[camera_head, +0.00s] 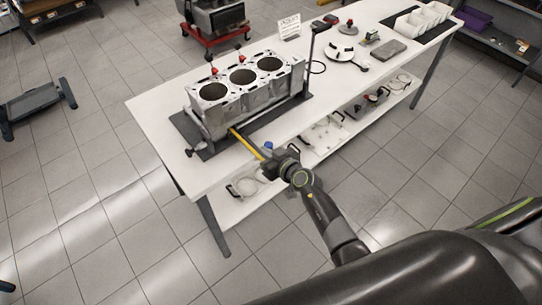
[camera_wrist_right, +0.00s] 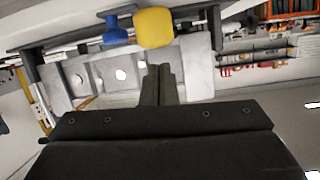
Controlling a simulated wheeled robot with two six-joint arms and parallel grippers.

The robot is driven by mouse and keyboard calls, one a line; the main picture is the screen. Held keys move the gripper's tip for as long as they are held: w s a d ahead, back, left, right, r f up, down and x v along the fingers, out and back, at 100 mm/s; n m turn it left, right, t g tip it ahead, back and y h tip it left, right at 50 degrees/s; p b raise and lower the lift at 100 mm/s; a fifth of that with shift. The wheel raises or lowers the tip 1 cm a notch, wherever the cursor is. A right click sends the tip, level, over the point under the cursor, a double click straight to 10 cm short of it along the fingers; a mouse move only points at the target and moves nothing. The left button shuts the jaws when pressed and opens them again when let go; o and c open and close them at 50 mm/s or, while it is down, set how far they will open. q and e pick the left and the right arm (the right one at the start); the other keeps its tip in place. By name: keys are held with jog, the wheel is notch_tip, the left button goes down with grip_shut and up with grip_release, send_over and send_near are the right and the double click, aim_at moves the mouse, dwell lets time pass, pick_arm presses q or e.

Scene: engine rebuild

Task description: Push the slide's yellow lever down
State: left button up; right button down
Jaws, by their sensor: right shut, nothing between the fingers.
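The slide's yellow lever (camera_head: 246,142) is a thin bar. It sticks out from the front of the engine block's base, past the table edge toward my right gripper. In the right wrist view its rounded yellow end (camera_wrist_right: 154,28) shows large at the top, with a blue knob (camera_wrist_right: 116,30) to its left; the blue knob also shows in the head view (camera_head: 268,145). My right gripper (camera_head: 270,160) is shut and empty, close to the lever's outer end. In the wrist view its fingertips (camera_wrist_right: 160,70) appear just below the yellow end; contact cannot be told. My left gripper is not in view.
The engine block (camera_head: 243,98) stands on a dark plate on the white table (camera_head: 160,112). A dark post (camera_head: 310,62) rises at its right. Loose parts and white bins (camera_head: 420,20) lie farther right. A lower shelf (camera_head: 325,150) holds tools. The floor in front is clear.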

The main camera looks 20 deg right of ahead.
jog(key=shift+s+d+f+b, duration=0.2)
jog(key=shift+s+f+b, duration=0.25)
jog(key=shift+s+f, duration=0.4)
jog(key=shift+f+b, duration=0.2)
jog(key=shift+b, duration=0.1)
notch_tip(320, 180, down, 6)
jog(key=t+y+b, duration=0.1)
jog(key=t+b, duration=0.3)
jog(key=b, duration=1.2)
jog(key=shift+s+b, duration=0.25)
jog(key=shift+b, duration=0.05)
jog(key=shift+f, duration=0.15)
